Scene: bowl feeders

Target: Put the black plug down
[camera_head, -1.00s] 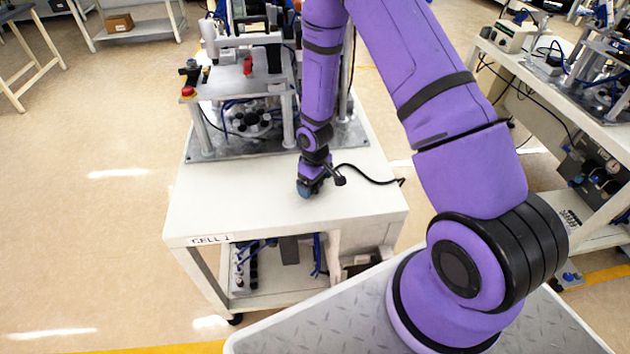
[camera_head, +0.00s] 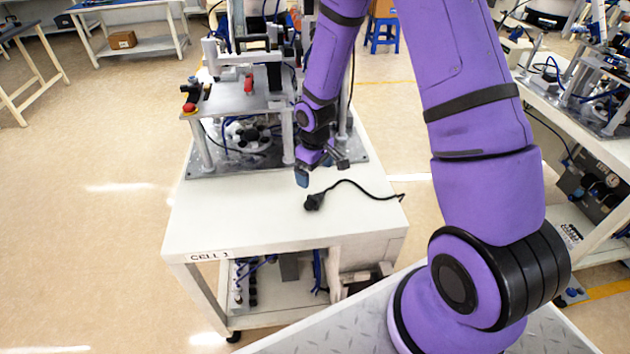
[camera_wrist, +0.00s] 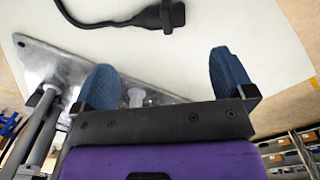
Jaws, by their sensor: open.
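The black plug (camera_head: 314,202) lies on the white top of the cart (camera_head: 260,220) marked CELL 1, with its cable running right to the table's edge. In the wrist view the plug (camera_wrist: 172,15) shows at the top, apart from the fingers. My gripper (camera_head: 304,177) is above and behind the plug in the head view, clear of it. In the wrist view my gripper (camera_wrist: 165,80) has its two blue fingertips spread wide with nothing between them.
The bowl feeder machine (camera_head: 245,100) on its metal plate stands at the back of the cart, close to my gripper. The front and left of the white top are clear. Another workbench (camera_head: 560,110) with equipment stands at the right.

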